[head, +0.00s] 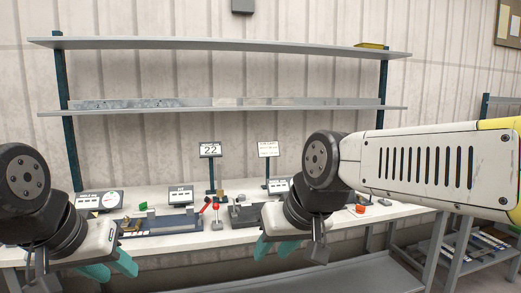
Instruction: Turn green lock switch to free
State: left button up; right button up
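A small green part (143,206) stands on the left device on the workbench; it may be the green lock switch, but it is too small to tell its setting. My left gripper (109,268) is at the lower left, in front of the bench and below the green part, apart from it. Its teal fingers look spread and empty. My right gripper (275,249) hangs in front of the middle of the bench, right of the green part. Its teal fingers also look spread and empty. My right arm hides part of the bench's right side.
The white workbench (170,254) carries displays (100,200), a red-knobbed lever (216,206) and an orange-red round part (360,208). Two shelves (240,44) span above. A sign reading 22 (210,150) stands behind. A lower rack (465,250) is at right.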

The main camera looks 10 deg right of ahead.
aim_at(142, 207)
jog(key=i+j+u, duration=0.2)
jog(key=i, duration=0.25)
jog(key=i+j+u, duration=0.45)
jog(key=i, duration=0.45)
jog(key=i+j+u, duration=0.2)
jog(key=i, duration=0.3)
jog(key=l, duration=0.1)
